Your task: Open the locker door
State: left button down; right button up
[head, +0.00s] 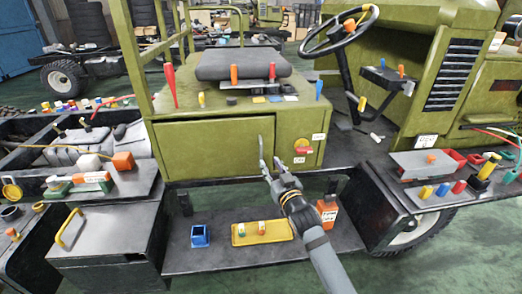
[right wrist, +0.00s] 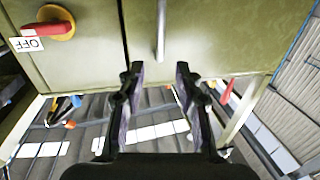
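The olive-green locker (head: 210,148) sits under a dark seat pad, and its front door looks shut. A thin vertical metal handle (head: 262,148) is on the door front; it shows at the top middle of the right wrist view (right wrist: 161,30). My right gripper (head: 271,167) is just in front of and below the handle. In the right wrist view its two fingers (right wrist: 160,75) are apart with nothing between them. The handle lies beyond the fingertips, in line with the gap, and looks untouched. My left gripper is not in view.
A red rotary switch on a yellow base (head: 301,146) with an OFF label is right of the handle. A step below holds a yellow tray (head: 262,239), a blue bin (head: 200,236) and an orange bottle (head: 327,212). A grey box (head: 110,240) stands at left.

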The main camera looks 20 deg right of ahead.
aim_at(261, 150)
jog(key=w, duration=1)
jog(key=shift+w+d, duration=0.2)
grip_shut()
